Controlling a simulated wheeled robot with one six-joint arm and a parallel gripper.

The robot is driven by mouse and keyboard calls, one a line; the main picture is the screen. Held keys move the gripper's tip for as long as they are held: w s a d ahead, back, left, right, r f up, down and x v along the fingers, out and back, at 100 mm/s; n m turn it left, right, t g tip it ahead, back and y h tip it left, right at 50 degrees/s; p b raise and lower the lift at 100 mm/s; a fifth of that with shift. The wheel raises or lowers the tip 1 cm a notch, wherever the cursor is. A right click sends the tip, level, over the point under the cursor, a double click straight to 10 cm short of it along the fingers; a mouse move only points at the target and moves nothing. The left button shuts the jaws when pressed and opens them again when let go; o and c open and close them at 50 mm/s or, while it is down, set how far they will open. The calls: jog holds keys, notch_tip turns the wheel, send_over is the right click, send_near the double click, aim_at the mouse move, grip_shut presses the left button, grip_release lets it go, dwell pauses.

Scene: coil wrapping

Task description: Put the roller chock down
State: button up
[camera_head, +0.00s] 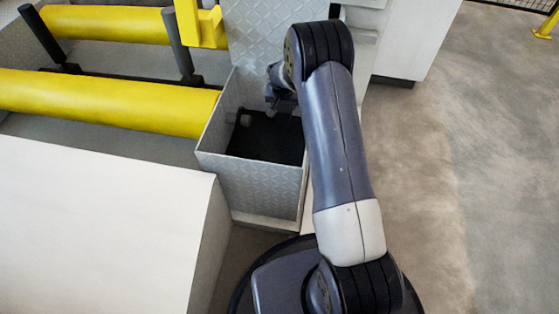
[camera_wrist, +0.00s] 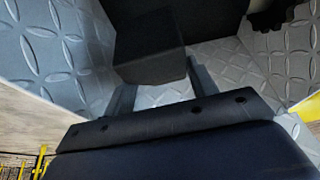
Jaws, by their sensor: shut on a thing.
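The roller chock (camera_wrist: 150,48) is a dark block in the wrist view, between the two fingers of my gripper (camera_wrist: 158,78). My gripper is shut on it. In the head view my gripper (camera_head: 274,100) is at the opening of a grey diamond-plate box (camera_head: 262,183), near its back wall. The chock cannot be made out clearly in the head view; the arm and the dark box inside make it hard to tell apart. I cannot tell whether the chock touches the box floor (camera_head: 268,143), which is black.
Yellow rollers (camera_head: 110,103) with dark upright posts (camera_head: 180,45) lie to the left of the box. A white panel (camera_head: 95,225) fills the lower left. A white cabinet (camera_head: 418,40) stands at the back right. Open concrete floor (camera_head: 480,180) lies to the right.

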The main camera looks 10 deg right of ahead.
aim_at(281, 118)
jog(key=shift+m, duration=0.4)
jog(key=b+x, duration=0.4)
jog(key=x, duration=0.2)
jog(key=shift+w+a+f, duration=0.15)
jog(key=shift+w+f, duration=0.05)
jog(key=shift+f, duration=0.05)
notch_tip(281, 118, down, 10)
jog(key=b, duration=0.4)
jog(key=shift+r+b, duration=0.2)
jog(key=shift+b, duration=0.1)
jog(key=shift+f, duration=0.15)
jog(key=o, duration=1.3)
jog(key=p+v, duration=0.4)
jog(key=v, duration=0.8)
jog(key=shift+a+p, duration=0.2)
jog(key=shift+p, duration=0.1)
